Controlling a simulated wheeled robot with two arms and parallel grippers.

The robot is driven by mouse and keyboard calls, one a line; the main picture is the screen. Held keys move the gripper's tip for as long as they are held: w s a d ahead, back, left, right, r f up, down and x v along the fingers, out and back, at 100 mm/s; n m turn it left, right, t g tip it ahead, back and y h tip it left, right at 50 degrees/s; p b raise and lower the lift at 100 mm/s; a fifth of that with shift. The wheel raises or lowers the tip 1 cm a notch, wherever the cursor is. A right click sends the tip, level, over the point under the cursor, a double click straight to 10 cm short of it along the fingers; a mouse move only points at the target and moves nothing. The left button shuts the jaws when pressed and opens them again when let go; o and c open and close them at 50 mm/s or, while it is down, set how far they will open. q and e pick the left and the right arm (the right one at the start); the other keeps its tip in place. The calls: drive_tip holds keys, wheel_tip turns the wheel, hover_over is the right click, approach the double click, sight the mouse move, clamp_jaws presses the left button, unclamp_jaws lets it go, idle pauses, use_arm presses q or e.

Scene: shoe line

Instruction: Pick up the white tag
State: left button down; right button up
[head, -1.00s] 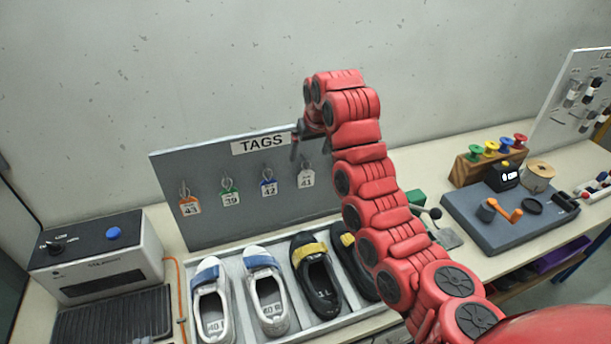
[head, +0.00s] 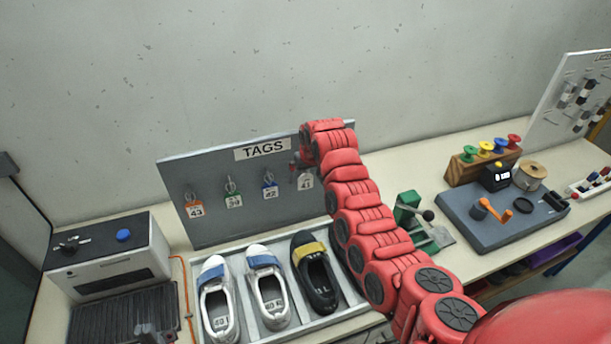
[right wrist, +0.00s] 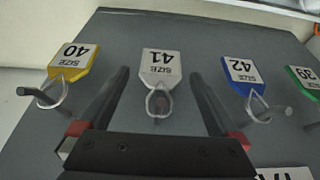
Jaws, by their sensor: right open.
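The white tag (head: 305,181), marked 41, hangs on a hook on the grey TAGS board (head: 215,172). In the right wrist view, which shows it upside down, the white tag (right wrist: 160,64) has its loop over the hook. My right gripper (right wrist: 160,72) is open, with one finger on each side of the white tag and a gap on both sides. In the head view my right gripper (head: 296,168) is at the board by the tag, partly hidden by its arm. A dark part of my left gripper (head: 150,334) shows at the bottom left; its fingers are unclear.
Yellow tag 40 (right wrist: 72,62) and blue tag 42 (right wrist: 243,73) hang on either side of the white one. Green tag 39 (head: 234,201) and orange tag 43 (head: 195,210) hang further left. A tray (head: 246,303) of shoes lies below the board.

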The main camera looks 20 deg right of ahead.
drive_tip(key=shift+f, duration=0.1)
drive_tip(key=shift+c, duration=0.3)
drive_tip(key=c, duration=1.4)
